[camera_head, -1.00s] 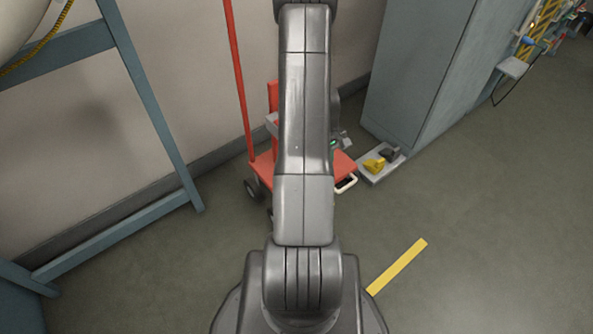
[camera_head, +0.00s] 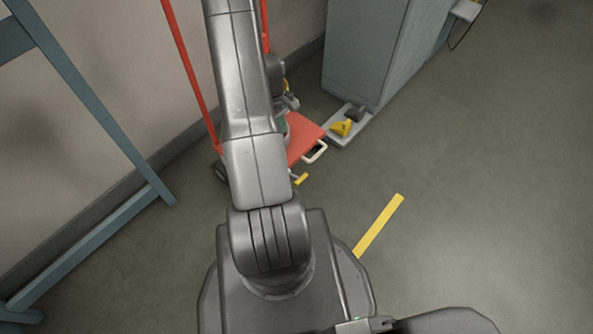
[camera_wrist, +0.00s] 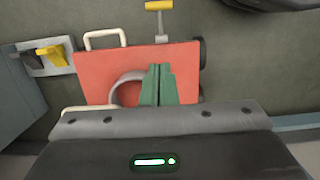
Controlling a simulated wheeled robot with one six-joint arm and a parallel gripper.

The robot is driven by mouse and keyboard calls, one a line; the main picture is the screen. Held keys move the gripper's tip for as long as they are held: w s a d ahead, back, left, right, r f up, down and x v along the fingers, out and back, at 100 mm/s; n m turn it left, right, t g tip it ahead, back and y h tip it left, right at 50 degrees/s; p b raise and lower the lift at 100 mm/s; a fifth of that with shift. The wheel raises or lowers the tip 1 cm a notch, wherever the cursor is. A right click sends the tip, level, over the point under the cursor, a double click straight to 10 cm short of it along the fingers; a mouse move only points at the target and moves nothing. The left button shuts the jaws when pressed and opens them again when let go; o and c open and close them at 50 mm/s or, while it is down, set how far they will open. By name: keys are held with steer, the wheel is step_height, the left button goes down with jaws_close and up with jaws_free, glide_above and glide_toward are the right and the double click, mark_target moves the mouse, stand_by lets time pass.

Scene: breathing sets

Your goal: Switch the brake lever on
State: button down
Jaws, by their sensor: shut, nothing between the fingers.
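The brake lever appears to be the yellow cross-handle (camera_wrist: 158,5) on a short grey stem, beyond the far edge of the red cart's platform (camera_wrist: 95,75) in the wrist view. In the head view its yellow end (camera_head: 301,179) shows just right of my arm, near the floor; the rest is hidden. My gripper's green fingers (camera_wrist: 158,85) are together and empty, above the red platform and apart from the lever. In the head view my arm mostly hides the gripper.
A pale handle (camera_head: 315,152) sticks out from the red platform (camera_head: 303,138). A grey plate (camera_head: 349,138) with a yellow pedal (camera_head: 341,128) and a black pedal (camera_head: 355,114) stands by the blue-grey cabinet (camera_head: 365,50). A yellow floor strip (camera_head: 378,226) lies right; floor there is clear.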

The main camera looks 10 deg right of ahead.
steer(key=b, duration=0.5)
glide_toward(301, 179)
steer(key=w+a+f, duration=0.2)
steer(key=w+f, duration=0.1)
steer(key=f, duration=0.3)
steer(key=shift+s+d+f+b, duration=0.25)
steer(key=shift+s+d+b, duration=0.15)
steer(key=shift+s+d, duration=0.1)
steer(key=shift+s+d+f+b, duration=0.25)
steer(key=shift+s+d+b, duration=0.15)
steer(key=shift+s, duration=0.15)
